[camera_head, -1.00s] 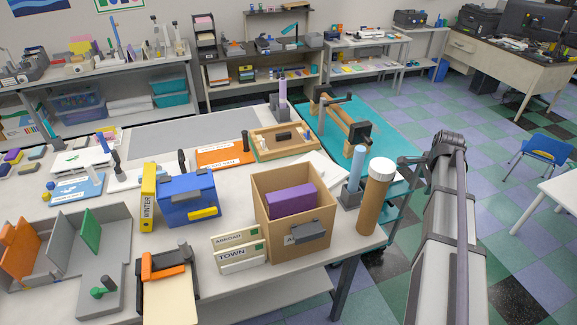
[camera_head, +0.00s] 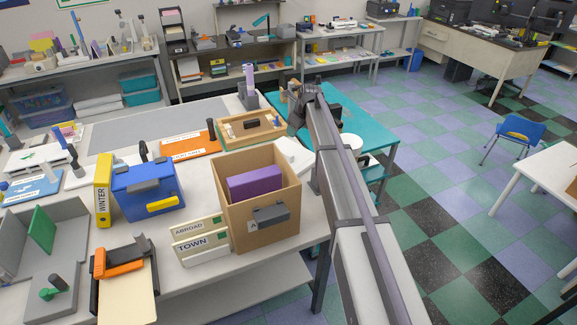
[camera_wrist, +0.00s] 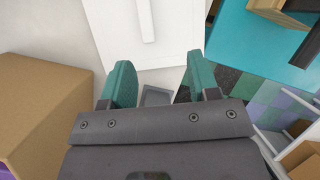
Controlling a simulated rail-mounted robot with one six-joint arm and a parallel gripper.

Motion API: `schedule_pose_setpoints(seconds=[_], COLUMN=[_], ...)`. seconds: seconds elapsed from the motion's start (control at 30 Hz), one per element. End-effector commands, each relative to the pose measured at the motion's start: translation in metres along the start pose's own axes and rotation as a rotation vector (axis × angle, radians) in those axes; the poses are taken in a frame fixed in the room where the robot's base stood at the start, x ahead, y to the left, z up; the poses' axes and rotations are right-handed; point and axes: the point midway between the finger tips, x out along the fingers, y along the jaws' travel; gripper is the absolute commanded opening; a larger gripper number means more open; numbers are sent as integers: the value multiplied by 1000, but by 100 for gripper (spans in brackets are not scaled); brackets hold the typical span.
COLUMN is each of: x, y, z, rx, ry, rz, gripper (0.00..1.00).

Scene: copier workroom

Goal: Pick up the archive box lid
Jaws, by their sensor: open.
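A flat white panel with a raised strip (camera_wrist: 125,32), which looks like the archive box lid, lies on the table ahead of my gripper in the wrist view. In the head view its white edge (camera_head: 292,154) shows just behind the open cardboard archive box (camera_head: 259,212), partly hidden by the box and my arm. My gripper (camera_wrist: 159,62) is open with nothing between its teal fingers, and the panel's near edge shows between and beyond the fingertips. I cannot tell its height above the panel. In the head view my arm hides most of the gripper.
The archive box holds a purple block (camera_head: 255,184) and stands left of my gripper; its wall (camera_wrist: 45,100) shows in the wrist view. A wooden tray (camera_head: 250,129) lies behind. A teal cart (camera_head: 375,133) adjoins the table on the right. A white-capped tube (camera_head: 352,142) is mostly hidden by my arm.

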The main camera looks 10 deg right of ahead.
Motion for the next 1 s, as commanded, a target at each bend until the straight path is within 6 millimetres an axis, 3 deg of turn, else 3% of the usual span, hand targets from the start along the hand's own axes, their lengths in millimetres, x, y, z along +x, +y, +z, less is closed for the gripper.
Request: schedule_pose_setpoints(seconds=[0.03, 0.13, 0.27, 0.5, 0.77, 1.0], x=[29, 34, 33, 81, 92, 139], y=[12, 26, 28, 31, 32, 37], z=[0, 9, 11, 7, 9, 7], rx=[30, 69, 75, 74, 73, 72], ry=[0, 0, 0, 1, 1, 1], rz=[34, 77, 83, 81, 81, 81], gripper=[55, 55, 55, 55, 55, 55])
